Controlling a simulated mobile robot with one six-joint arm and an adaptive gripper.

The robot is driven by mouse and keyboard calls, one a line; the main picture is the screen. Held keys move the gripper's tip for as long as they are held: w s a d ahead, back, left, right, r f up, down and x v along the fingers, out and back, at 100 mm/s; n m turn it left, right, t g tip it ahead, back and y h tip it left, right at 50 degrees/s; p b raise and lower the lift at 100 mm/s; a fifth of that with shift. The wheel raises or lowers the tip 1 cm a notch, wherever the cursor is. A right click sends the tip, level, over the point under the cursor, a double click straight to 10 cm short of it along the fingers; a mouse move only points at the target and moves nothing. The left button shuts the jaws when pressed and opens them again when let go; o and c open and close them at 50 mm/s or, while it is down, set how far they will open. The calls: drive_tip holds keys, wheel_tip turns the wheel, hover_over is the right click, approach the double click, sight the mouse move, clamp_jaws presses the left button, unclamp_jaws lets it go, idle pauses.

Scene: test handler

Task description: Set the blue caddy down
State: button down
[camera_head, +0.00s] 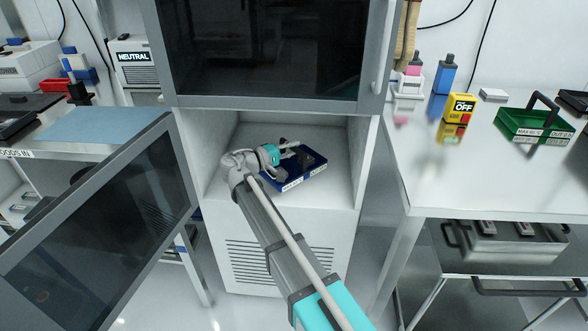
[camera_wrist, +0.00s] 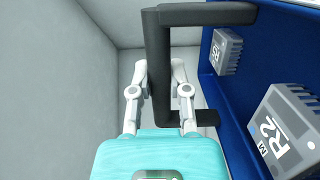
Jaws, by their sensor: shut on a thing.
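The blue caddy (camera_head: 306,176) is inside the open lower compartment of the test handler (camera_head: 243,146). It is a shallow blue tray with a white label on its front edge and a dark handle. In the wrist view my gripper (camera_wrist: 160,75) is shut on the black caddy handle (camera_wrist: 158,70). The caddy's blue wall (camera_wrist: 228,105) shows at the right there, with two grey modules (camera_wrist: 283,128) inside, one marked R2. I cannot tell whether the caddy's underside touches the compartment floor.
A glass door (camera_head: 100,225) stands open at the left of the compartment. The compartment's side walls are close around my arm. A bench (camera_head: 420,180) at the right holds a green caddy (camera_head: 533,127) and a yellow OFF block (camera_head: 456,110). A blue mat (camera_head: 105,124) lies on the left bench.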

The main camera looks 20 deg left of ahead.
sight(272, 173)
drive_tip(key=shift+f+b, duration=0.45)
drive_tip(key=shift+f, duration=0.35)
drive_tip(key=shift+f+b, duration=1.9)
drive_tip(key=shift+f, duration=0.1)
drive_tip(key=c, duration=0.6)
unclamp_jaws()
drive_tip(key=shift+s+a, duration=0.1)
drive_tip(key=shift+v, duration=3.65)
